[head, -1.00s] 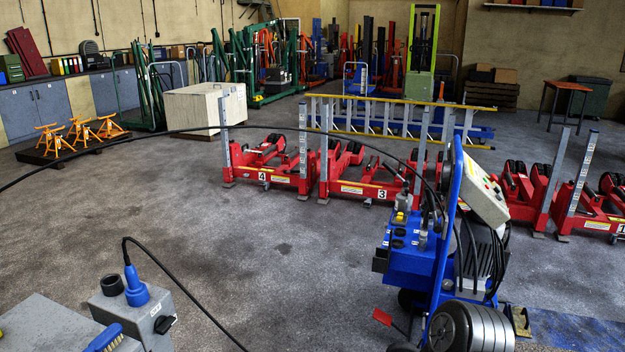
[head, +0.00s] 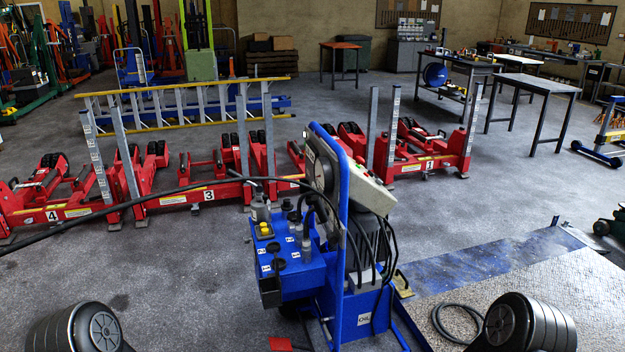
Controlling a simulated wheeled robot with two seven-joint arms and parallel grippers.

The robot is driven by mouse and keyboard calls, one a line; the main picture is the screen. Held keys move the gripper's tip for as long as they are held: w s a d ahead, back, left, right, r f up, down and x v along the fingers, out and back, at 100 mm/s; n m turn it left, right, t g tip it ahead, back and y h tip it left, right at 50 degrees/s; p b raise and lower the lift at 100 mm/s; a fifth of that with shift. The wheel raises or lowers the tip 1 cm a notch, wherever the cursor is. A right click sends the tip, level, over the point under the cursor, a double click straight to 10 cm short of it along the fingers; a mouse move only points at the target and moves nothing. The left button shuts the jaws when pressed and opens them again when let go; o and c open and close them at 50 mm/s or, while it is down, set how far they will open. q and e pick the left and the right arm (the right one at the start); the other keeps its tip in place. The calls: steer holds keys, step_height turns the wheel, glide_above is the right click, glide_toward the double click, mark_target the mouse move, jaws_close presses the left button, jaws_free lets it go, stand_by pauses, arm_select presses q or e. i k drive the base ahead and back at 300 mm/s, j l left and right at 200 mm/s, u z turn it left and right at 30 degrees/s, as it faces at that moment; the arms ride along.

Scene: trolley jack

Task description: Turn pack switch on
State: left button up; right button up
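A blue hydraulic power pack (head: 357,270) stands on the floor in the middle of the head view. It has a tall blue tube frame and a round gauge (head: 321,172) facing left. A pale control box (head: 366,187) is fixed high on its right side; its switches are too small to make out. Several black and yellow fittings sit on the blue block (head: 285,258) at its left. I cannot tell which part, if any, is the pack switch. Neither of my grippers is in view; only dark ribbed parts of my arms show at the bottom.
Red jacks with grey posts (head: 205,192) stand in a row behind the pack. A yellow ladder (head: 185,98) lies behind them. A black hose (head: 120,215) runs left from the pack. A textured metal plate (head: 540,280) lies at right. Open floor (head: 170,270) lies at left.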

mark_target(302, 189)
steer(key=i+j+z, duration=0.2)
steer(key=i+j, duration=0.3)
steer(key=i+j+z, duration=0.2)
steer(key=i+j, duration=0.45)
steer(key=i+j+z, duration=0.25)
steer(key=i+j, duration=0.25)
steer(key=j, duration=0.15)
